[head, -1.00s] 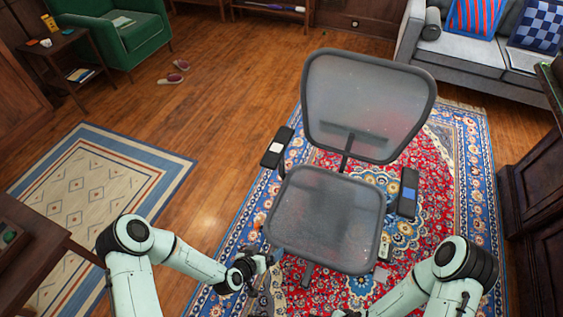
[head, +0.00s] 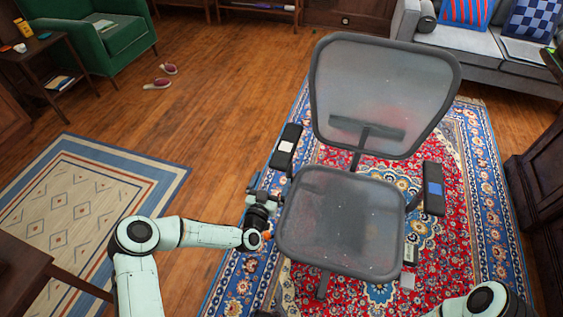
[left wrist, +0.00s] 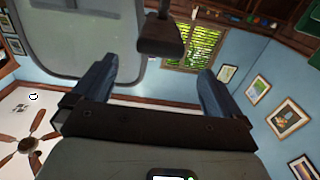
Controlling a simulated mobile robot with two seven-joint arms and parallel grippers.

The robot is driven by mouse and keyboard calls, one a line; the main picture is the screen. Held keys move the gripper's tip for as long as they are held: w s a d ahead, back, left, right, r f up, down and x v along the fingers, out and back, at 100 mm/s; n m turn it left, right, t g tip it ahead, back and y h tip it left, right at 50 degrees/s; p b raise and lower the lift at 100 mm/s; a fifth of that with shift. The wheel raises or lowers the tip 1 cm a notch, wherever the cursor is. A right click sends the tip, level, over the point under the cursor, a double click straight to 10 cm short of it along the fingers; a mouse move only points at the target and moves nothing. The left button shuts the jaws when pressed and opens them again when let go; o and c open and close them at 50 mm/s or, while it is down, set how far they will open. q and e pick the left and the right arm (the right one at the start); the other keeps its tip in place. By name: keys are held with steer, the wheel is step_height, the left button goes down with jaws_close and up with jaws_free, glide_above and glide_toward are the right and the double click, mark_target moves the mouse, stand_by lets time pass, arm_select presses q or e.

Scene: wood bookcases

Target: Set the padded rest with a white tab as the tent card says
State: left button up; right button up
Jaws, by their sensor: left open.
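The padded rest with a white tab (head: 286,147) is the dark armrest on the left side of a grey mesh office chair (head: 340,222). Its white tab lies on top of the pad. My left gripper (head: 264,193) is just below and in front of this rest in the head view, apart from it. In the left wrist view the two fingers (left wrist: 154,82) are spread with nothing between them, and a dark padded end (left wrist: 160,40), apparently the rest, is beyond them. The other rest (head: 433,188) has a blue tab. I cannot make out a tent card. My right gripper is out of view.
The chair stands on a red and blue patterned rug (head: 470,215). A small pale object (head: 407,281) lies by its front right. A grey sofa (head: 478,62) is at the back right, a dark cabinet at the right edge.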

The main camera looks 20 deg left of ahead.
mark_target(280, 159)
arm_select(q)
steer(key=w+b, duration=0.1)
steer(key=w, duration=0.3)
steer(key=shift+f, duration=0.2)
steer(key=w+b, duration=0.1)
steer(key=w, duration=0.3)
steer(key=shift+w+d, duration=0.15)
steer(key=shift+w+r, duration=0.1)
steer(key=shift+w, duration=0.6)
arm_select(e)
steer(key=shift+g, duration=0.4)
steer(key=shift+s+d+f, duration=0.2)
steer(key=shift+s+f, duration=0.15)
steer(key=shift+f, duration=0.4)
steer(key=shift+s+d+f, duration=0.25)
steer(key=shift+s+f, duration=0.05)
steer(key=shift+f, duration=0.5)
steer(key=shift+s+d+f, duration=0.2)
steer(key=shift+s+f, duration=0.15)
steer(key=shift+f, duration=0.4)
arm_select(q)
steer(key=shift+c, duration=0.3)
